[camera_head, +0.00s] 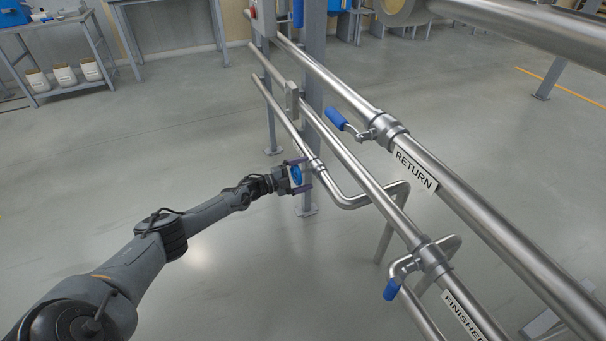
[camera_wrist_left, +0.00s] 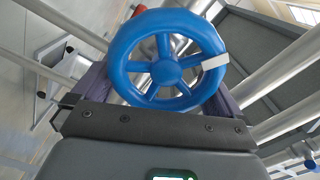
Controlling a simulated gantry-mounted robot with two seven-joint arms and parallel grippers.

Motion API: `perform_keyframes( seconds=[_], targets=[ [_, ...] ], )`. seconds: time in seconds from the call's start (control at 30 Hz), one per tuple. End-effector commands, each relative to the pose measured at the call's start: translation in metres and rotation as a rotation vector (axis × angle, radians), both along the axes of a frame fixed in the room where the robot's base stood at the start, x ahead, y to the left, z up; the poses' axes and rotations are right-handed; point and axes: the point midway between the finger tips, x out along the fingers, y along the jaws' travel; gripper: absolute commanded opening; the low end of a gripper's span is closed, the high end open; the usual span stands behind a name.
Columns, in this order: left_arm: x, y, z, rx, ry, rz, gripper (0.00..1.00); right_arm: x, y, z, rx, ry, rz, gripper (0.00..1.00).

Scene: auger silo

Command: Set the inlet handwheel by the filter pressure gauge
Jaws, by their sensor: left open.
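The blue handwheel (camera_head: 296,174) sits by the lowest steel pipe, at the end of my left arm. In the left wrist view the handwheel (camera_wrist_left: 166,72) faces me, with several spokes and a white mark (camera_wrist_left: 215,61) on the right side of its rim, a little above the hub. My left gripper (camera_head: 299,176) is open, with its purple-grey fingers on either side of the wheel. Whether they touch the rim I cannot tell. I cannot make out a filter pressure gauge in either view. My right gripper is not in view.
Steel pipes cross the right side, one with a RETURN label (camera_head: 414,170), one labelled FINISHED (camera_head: 462,314). Blue-handled levers (camera_head: 337,118) stick out from them. A grey post (camera_head: 314,65) stands behind the pipes. The floor to the left is clear up to a bench with white buckets (camera_head: 65,75).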

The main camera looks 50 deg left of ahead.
Motion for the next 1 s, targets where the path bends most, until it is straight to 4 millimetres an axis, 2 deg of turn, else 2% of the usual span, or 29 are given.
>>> perform_keyframes(
  seconds=[0.17,0.4,0.6,0.8,1.0],
  targets=[
    [-0.02,0.006,0.003,0.001,0.006,0.001,1.0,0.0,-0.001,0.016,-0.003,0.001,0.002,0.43],
    [-0.059,0.017,0.004,0.001,0.006,0.001,1.0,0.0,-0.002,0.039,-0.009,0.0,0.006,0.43],
    [-0.086,0.024,0.002,0.001,0.005,0.001,1.0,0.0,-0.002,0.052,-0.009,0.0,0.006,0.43],
    [-0.099,0.028,0.001,0.002,0.002,0.001,1.0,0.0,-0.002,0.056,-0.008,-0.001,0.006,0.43],
    [-0.101,0.029,0.0,0.002,0.002,0.0,1.0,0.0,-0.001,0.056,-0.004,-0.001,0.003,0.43]
  ],
)
